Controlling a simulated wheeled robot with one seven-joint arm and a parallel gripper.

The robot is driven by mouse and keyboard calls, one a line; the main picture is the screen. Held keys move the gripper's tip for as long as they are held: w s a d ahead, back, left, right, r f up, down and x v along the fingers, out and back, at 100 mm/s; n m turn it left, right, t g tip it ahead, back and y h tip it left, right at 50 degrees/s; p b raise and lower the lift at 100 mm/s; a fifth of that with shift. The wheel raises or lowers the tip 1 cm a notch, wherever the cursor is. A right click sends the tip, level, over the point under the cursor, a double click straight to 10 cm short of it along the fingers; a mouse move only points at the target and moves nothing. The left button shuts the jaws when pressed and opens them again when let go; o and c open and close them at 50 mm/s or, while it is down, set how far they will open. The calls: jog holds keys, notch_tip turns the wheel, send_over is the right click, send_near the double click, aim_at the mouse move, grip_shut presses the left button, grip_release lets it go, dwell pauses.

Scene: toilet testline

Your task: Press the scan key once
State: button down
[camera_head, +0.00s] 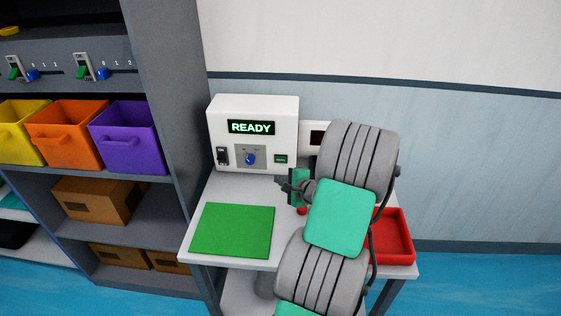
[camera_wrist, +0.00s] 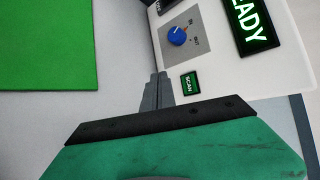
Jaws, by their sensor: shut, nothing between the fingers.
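The scan key (camera_wrist: 190,83) is a small green rectangle marked SCAN on the white machine's front panel, right of the blue knob. It also shows in the head view (camera_head: 281,159). My gripper (camera_wrist: 160,76) is shut and empty, with its fingertips close to the panel, just beside the key in the wrist view. In the head view my gripper (camera_head: 281,182) is in front of the panel, below the key. I cannot tell whether the fingertips touch the panel. The white machine (camera_head: 222,112) has a lit display (camera_head: 251,127) reading READY.
A blue knob (camera_head: 250,158) and a black switch (camera_head: 222,156) are on the same panel. A green mat (camera_head: 232,230) lies on the table, and a red tray (camera_head: 397,255) is at its right. A shelf with coloured bins (camera_head: 127,137) stands left.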

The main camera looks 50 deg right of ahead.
aim_at(276, 162)
jog(key=w+d, duration=0.4)
jog(key=d, duration=0.1)
jog(key=shift+w+d+b, duration=0.1)
jog(key=shift+b, duration=0.3)
jog(key=shift+d, duration=0.1)
dwell(1.6)
jog(key=shift+w+d, duration=0.25)
jog(key=shift+w, duration=0.05)
jog(key=shift+w+d, duration=0.2)
jog(key=shift+d, duration=0.1)
dwell(0.5)
jog(key=shift+a, duration=0.1)
jog(key=shift+s+a, duration=0.45)
jog(key=shift+a, duration=0.1)
dwell(0.3)
jog(key=shift+s+a+p, duration=0.2)
jog(key=shift+s+a, duration=0.6)
jog(key=shift+a, duration=0.2)
jog(key=shift+s+a+p, duration=0.2)
jog(key=shift+s+a, duration=0.6)
jog(key=shift+a, duration=0.15)
